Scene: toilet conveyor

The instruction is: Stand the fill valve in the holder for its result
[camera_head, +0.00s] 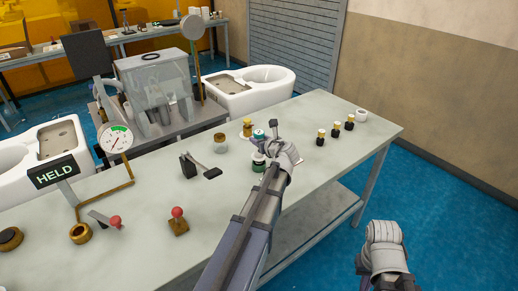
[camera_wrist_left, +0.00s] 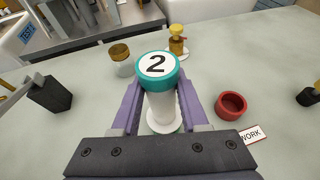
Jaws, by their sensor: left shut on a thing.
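The fill valve is a white cylinder with a teal cap marked "2" (camera_wrist_left: 157,65). In the wrist view it stands between the purple fingers of my left gripper (camera_wrist_left: 163,105), which is shut on it. A white round base shows beneath it; contact with the table cannot be told. In the head view the teal cap (camera_head: 259,134) shows beside my left gripper (camera_head: 265,150).
A yellow fitting (camera_head: 247,127) and a brown-topped jar (camera_head: 220,142) stand behind the valve. A black lever block (camera_head: 188,165) is left. Several small black-and-yellow pieces (camera_head: 336,130) and a white ring (camera_head: 362,115) are right.

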